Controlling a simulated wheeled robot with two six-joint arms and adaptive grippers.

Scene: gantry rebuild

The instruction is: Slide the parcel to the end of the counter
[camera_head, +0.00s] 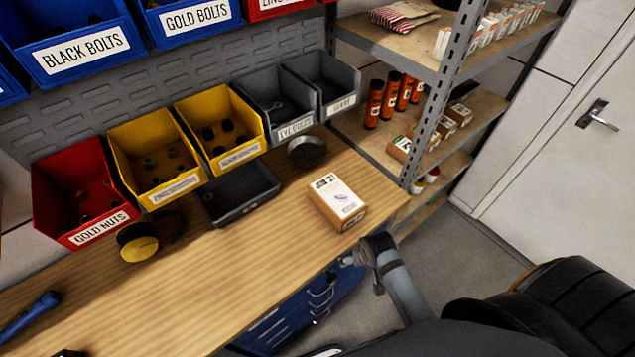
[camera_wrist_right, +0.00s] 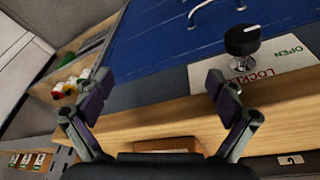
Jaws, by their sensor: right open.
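The parcel is a small brown cardboard box (camera_head: 337,201) with a white label on top. It lies flat on the wooden counter (camera_head: 240,270), close to the counter's right end and front edge. My right arm comes in from the lower right in the head view, with its front part at the counter's front edge, just below the parcel. In the right wrist view my right gripper (camera_wrist_right: 160,85) has its two fingers spread wide, with nothing clearly held between them. I cannot make out the parcel for sure in that view. My left gripper is not in view.
Red (camera_head: 85,195), yellow (camera_head: 155,160) and grey bins line the counter's back. A black tray (camera_head: 240,192) and a round dark tin (camera_head: 306,152) stand left of the parcel. A metal shelf (camera_head: 440,75) adjoins the right end. Blue drawers (camera_head: 300,310) sit below the counter.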

